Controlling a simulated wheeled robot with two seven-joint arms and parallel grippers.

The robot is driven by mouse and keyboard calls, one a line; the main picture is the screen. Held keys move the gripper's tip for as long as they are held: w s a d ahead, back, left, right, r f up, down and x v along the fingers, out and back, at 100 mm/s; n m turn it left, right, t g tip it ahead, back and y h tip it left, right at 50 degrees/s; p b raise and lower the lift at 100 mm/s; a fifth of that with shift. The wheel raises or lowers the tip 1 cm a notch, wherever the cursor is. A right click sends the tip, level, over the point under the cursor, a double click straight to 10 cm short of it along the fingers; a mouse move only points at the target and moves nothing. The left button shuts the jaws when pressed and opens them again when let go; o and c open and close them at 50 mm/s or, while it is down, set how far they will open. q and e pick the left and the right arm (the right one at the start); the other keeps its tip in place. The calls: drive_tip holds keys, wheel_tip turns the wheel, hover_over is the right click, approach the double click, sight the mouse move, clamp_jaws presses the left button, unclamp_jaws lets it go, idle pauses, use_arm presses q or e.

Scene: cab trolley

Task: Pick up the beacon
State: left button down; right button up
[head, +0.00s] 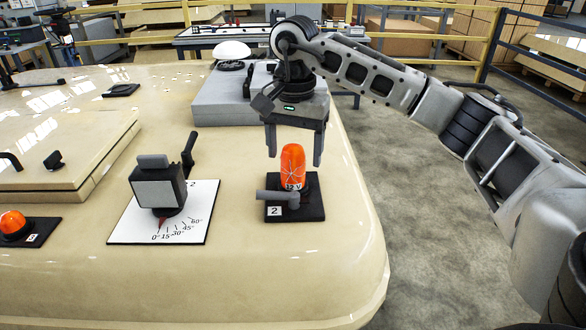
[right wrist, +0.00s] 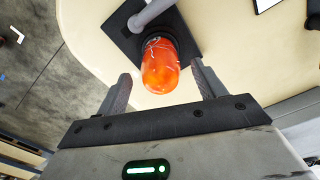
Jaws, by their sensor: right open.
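An orange beacon (head: 292,168) with white crack-like lines and dark lettering stands upright on a black base plate (head: 312,207) marked 2. A grey lever handle (head: 272,196) crosses in front of its lower part. My right gripper (head: 295,150) points down over the beacon, open, with its fingertips around the height of the beacon's top. In the right wrist view the beacon (right wrist: 160,66) shows between the two open fingers (right wrist: 163,85), with space on both sides. I cannot see my left gripper. A second, lower orange beacon (head: 13,222) sits at the far left on its own black plate.
A grey box-like dial device (head: 158,188) with a black lever stands on a white angle-scale plate (head: 195,222) left of the beacon. A grey raised block (head: 222,106) with a white dome (head: 232,50) lies behind. The cream top's rounded edge (head: 372,235) is to the right.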

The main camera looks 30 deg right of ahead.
sight(293, 164)
drive_tip(key=shift+a+f, duration=0.15)
drive_tip(key=shift+f, duration=1.7)
drive_tip(key=c, duration=1.2)
drive_tip(key=shift+o, duration=0.2)
drive_tip(key=shift+r, duration=0.1)
